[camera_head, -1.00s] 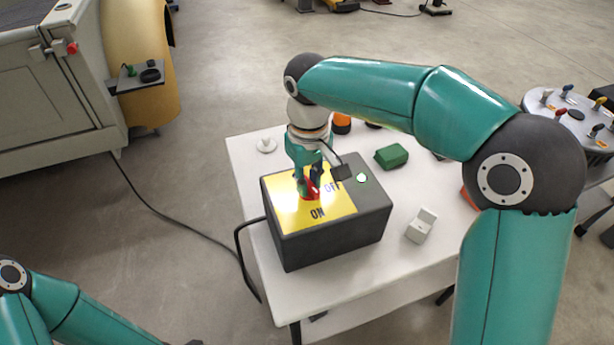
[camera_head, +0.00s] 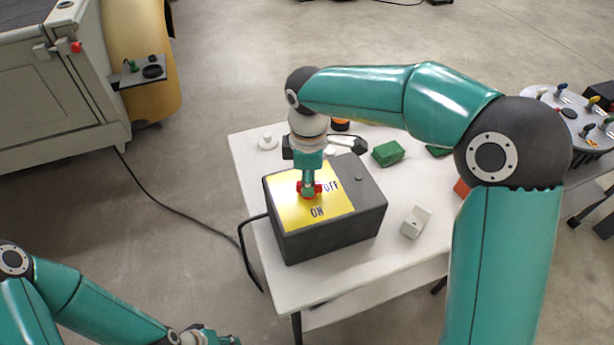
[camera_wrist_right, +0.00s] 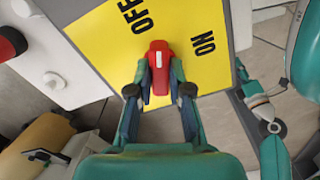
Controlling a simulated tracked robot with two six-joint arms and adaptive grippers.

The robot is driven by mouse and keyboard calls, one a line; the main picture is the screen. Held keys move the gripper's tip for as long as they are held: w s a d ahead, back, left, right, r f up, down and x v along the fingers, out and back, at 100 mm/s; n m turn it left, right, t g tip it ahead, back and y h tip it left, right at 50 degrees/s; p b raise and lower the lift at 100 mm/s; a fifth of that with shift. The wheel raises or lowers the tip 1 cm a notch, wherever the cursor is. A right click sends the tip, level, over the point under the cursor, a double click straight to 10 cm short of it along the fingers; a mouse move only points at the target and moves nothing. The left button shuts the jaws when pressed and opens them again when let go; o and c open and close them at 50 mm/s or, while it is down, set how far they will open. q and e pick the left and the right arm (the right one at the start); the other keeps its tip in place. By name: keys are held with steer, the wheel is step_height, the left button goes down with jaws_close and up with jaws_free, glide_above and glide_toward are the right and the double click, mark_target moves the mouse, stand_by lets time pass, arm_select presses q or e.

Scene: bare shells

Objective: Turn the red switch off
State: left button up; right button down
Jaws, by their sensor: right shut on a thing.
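The red switch (camera_head: 318,187) sits on the yellow plate (camera_head: 288,210) on top of a dark grey box (camera_head: 340,232). The plate carries black ON and dark OFF lettering. My right gripper (camera_head: 309,191) points down from above, shut on the red switch and hiding part of it. In the right wrist view the switch (camera_wrist_right: 159,58) is between the two fingers (camera_wrist_right: 160,88), with its handle near the OFF and ON lettering. A small round lamp (camera_head: 359,178) on the box top looks dark. My left gripper (camera_head: 212,338) is partly cut off at the bottom edge; its jaws are unclear.
The box stands on a white table (camera_head: 256,165). A green block (camera_head: 388,153), a pale angled piece (camera_head: 415,222) and a white knob-like piece (camera_head: 267,141) lie around it. A black cable (camera_head: 243,245) hangs off the left side. A round table (camera_head: 575,125) stands at right.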

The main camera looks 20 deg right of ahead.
steer(key=n+p, duration=0.1)
steer(key=n, duration=0.3)
steer(key=shift+r+n+p, duration=0.1)
steer(key=shift+n+p, duration=0.2)
steer(key=shift+n, duration=0.1)
stand_by(0.4)
steer(key=c, duration=1.1)
jaws_free()
step_height(320, 180, up, 12)
steer(key=shift+f, duration=0.1)
